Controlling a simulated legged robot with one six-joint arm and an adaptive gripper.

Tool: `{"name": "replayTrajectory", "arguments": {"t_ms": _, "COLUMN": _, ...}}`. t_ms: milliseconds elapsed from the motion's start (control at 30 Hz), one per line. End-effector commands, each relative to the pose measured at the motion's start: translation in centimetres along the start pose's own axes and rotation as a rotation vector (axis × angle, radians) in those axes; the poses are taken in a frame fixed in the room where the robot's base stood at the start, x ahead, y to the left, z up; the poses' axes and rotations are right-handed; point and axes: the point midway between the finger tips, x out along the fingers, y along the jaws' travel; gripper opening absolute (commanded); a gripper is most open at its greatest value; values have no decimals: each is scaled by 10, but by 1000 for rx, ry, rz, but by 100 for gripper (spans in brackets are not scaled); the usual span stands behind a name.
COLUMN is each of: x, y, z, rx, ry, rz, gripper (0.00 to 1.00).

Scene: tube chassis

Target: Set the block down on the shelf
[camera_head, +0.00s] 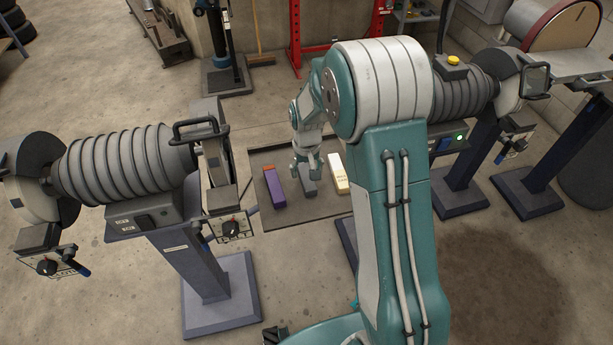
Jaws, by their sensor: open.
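A low, dark, flat shelf (300,211) lies between the two grinder stands, partly hidden by my arm. My gripper (308,171) points down over the middle of it and is open. A grey block (309,187) lies right under my gripper, its far end hidden by the fingers. It looks to rest on the shelf; I cannot tell whether the fingers touch it. A purple block with an orange end (273,189) lies to its left.
A bench grinder on a blue pedestal (200,270) stands at the left, with a handle (200,129) jutting toward the shelf. Another grinder (465,90) stands at the right behind my arm. Bare shelf shows in front of the blocks.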

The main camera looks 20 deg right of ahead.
Motion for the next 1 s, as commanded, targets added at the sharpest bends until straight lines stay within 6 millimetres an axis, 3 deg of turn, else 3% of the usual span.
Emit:
{"name": "replayTrajectory", "arguments": {"t_ms": 300, "x": -66, "y": 0, "z": -1, "rx": 0, "ry": 3, "rz": 0, "gripper": 82}}
{"name": "replayTrajectory", "arguments": {"t_ms": 633, "x": -100, "y": 0, "z": 5, "rx": 0, "ry": 14, "rz": 0, "gripper": 82}}
{"name": "replayTrajectory", "arguments": {"t_ms": 767, "x": -134, "y": 0, "z": 26, "rx": 0, "ry": 65, "rz": 0, "gripper": 82}}
{"name": "replayTrajectory", "arguments": {"t_ms": 1000, "x": -196, "y": 0, "z": 84, "rx": 0, "ry": 180, "rz": -1, "gripper": 82}}
